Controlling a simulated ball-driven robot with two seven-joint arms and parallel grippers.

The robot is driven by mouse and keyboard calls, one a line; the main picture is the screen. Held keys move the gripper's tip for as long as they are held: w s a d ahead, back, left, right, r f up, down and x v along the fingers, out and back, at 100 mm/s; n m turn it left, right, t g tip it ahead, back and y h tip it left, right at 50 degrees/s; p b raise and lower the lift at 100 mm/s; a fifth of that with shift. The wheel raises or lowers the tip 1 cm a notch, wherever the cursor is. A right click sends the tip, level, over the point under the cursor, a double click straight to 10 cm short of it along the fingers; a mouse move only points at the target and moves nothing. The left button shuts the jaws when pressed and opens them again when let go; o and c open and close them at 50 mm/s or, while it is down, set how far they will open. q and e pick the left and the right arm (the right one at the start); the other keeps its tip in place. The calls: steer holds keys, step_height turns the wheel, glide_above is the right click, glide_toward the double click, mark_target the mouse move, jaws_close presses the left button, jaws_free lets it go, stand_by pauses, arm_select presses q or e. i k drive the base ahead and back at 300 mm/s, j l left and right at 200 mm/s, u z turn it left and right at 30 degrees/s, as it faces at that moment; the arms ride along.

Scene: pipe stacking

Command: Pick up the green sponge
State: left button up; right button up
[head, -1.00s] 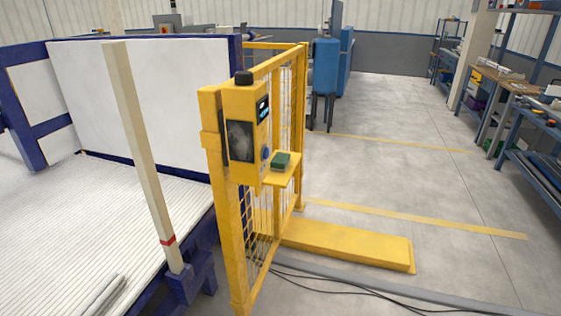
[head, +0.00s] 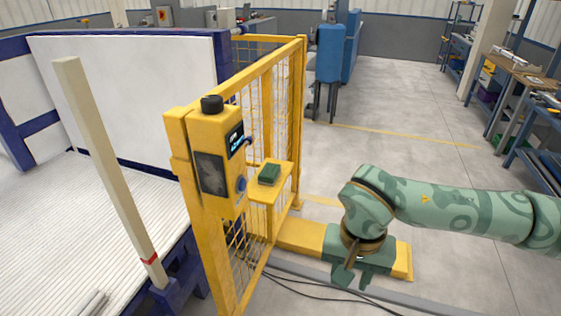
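The green sponge (head: 270,173) is a small dark green block. It lies on a small yellow shelf (head: 283,183) fixed to the side of the yellow fence post. My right arm comes in from the right, and its green gripper (head: 352,278) hangs pointing down, to the right of the shelf and lower in the picture, apart from the sponge. I cannot clearly tell how far its fingers are spread. My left gripper is not in view.
A yellow control box (head: 213,165) with a black knob stands left of the shelf, with yellow mesh fencing (head: 270,110) behind. A yellow floor beam (head: 303,237) lies below. Cables run along the floor. Open floor (head: 390,105) lies at the back right.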

mark_target(269, 174)
steer(key=i+l, duration=0.35)
steer(key=i, duration=0.2)
steer(key=i+l, duration=0.3)
steer(key=i, duration=0.25)
steer(key=i+l, duration=0.35)
steer(key=i, duration=0.15)
steer(key=i+l, duration=0.35)
steer(key=i, duration=0.2)
steer(key=i+u, duration=0.1)
steer(key=u, duration=0.3)
steer(key=i+l+u, duration=0.1)
steer(key=u, duration=0.35)
steer(key=l+u, duration=0.2)
steer(key=u, duration=0.2)
steer(key=i+l+u, duration=0.1)
steer(key=u, duration=0.3)
steer(key=l+u, duration=0.25)
steer(key=u, duration=1.05)
